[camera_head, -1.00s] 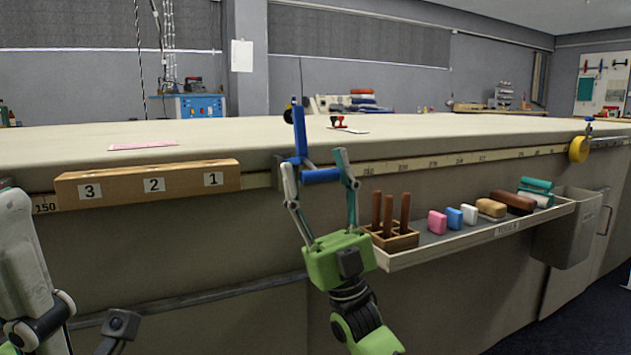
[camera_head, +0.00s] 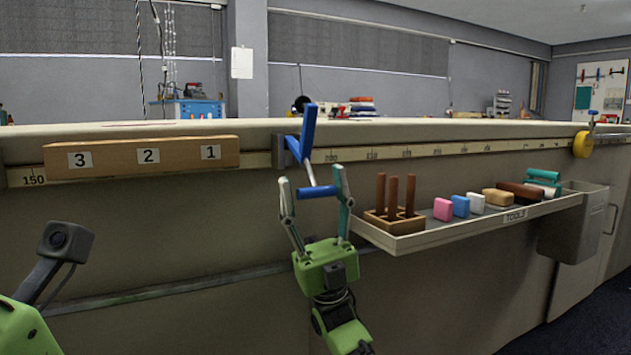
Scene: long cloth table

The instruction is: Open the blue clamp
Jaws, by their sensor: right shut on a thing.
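The blue clamp (camera_head: 308,130) sits on the table's front edge, its upper blue part standing above the tabletop. A thin metal shaft runs down from it to a blue handle bar (camera_head: 317,192). The clamp's jaw contact with the table is too small to judge. Part of my left arm (camera_head: 25,325) shows at lower left; its fingers are not in view.
A wooden block numbered 3, 2, 1 (camera_head: 125,157) is fixed left of the clamp. A tool tray (camera_head: 430,238) with pegs and colored blocks juts out close right of my right gripper. A yellow clamp (camera_head: 582,145) and a grey bin (camera_head: 570,245) are farther right.

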